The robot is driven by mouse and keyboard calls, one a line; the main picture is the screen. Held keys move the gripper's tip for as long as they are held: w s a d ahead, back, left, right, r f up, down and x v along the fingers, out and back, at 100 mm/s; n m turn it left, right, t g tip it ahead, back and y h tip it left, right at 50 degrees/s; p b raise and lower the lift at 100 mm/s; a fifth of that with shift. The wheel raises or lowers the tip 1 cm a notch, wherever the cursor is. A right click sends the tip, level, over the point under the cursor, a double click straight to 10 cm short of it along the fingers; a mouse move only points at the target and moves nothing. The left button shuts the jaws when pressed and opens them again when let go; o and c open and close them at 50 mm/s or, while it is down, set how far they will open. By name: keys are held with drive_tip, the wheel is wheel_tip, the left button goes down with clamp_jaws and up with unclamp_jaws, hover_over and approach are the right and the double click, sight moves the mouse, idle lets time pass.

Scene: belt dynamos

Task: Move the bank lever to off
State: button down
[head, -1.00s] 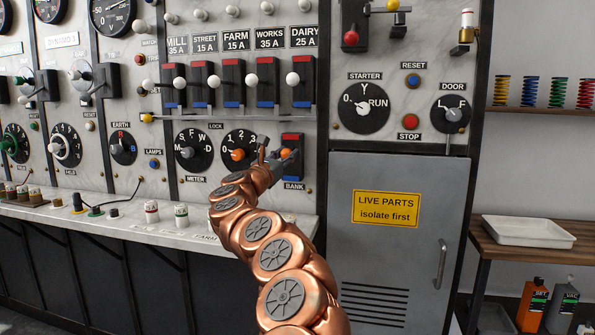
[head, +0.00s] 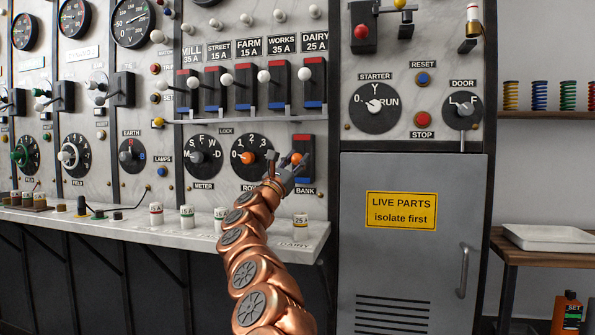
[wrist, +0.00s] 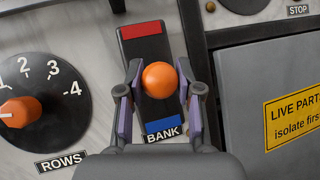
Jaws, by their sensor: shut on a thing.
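The bank lever has an orange ball knob (head: 296,158) in front of a black plate (head: 304,143), red at the top and blue at the bottom. In the wrist view the orange knob (wrist: 160,79) appears over the middle of the plate, between the red block (wrist: 142,30) and the blue block (wrist: 164,130). The BANK label (wrist: 163,133) is below. My gripper (head: 289,163) is at the lever, reaching from below. In the wrist view its two fingers (wrist: 160,88) are on either side of the knob, shut on it. The lever's stem is hidden behind the knob.
The ROWS dial (head: 250,157), with an orange pointer, is just left of the lever. A row of white-knobbed levers (head: 242,87) is above, over a grey rail (head: 250,115). A marble ledge (head: 130,220) with fuses lies below. The grey cabinet (head: 410,240) is to the right.

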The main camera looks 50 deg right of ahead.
drive_tip(key=shift+h+b, duration=0.3)
drive_tip(key=shift+b, duration=0.1)
drive_tip(key=c, duration=0.7)
unclamp_jaws()
drive_tip(key=shift+c, duration=0.2)
drive_tip(key=shift+f, duration=0.1)
drive_tip(key=shift+a+f, duration=0.3)
drive_tip(key=shift+f, duration=0.05)
drive_tip(key=s+a+f, duration=0.1)
drive_tip(key=a+f, duration=0.1)
drive_tip(key=a, duration=1.3)
drive_tip(key=shift+s+a, duration=0.25)
drive_tip(key=shift+a, duration=0.05)
